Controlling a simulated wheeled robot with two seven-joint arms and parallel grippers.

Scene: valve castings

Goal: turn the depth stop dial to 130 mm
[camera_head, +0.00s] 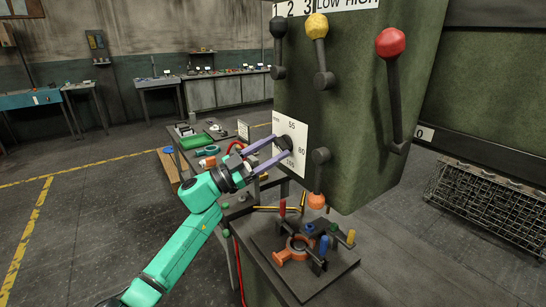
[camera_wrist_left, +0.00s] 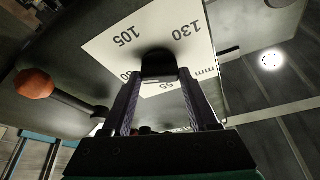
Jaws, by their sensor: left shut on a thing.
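The depth stop dial (camera_head: 286,142) is a dark round knob on a white scale plate (camera_head: 297,126) on the side of the green machine. The plate shows 55, 80 and 105 in the head view. In the left wrist view the dial (camera_wrist_left: 157,62) is black, and 105, 130, 55 and mm can be read around it. My left gripper (camera_head: 279,149) reaches in from the left, with its two fingers shut on the dial's sides. The fingers (camera_wrist_left: 163,76) cover part of the plate. I cannot tell which number the dial points to. My right gripper is not in view.
Levers with black, yellow (camera_head: 317,26) and red (camera_head: 390,42) knobs are on the machine. An orange-knobbed lever (camera_head: 317,200) hangs below the dial. A fixture plate (camera_head: 335,266) with an orange casting (camera_head: 293,249) is beneath. A wire crate (camera_head: 487,205) stands right.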

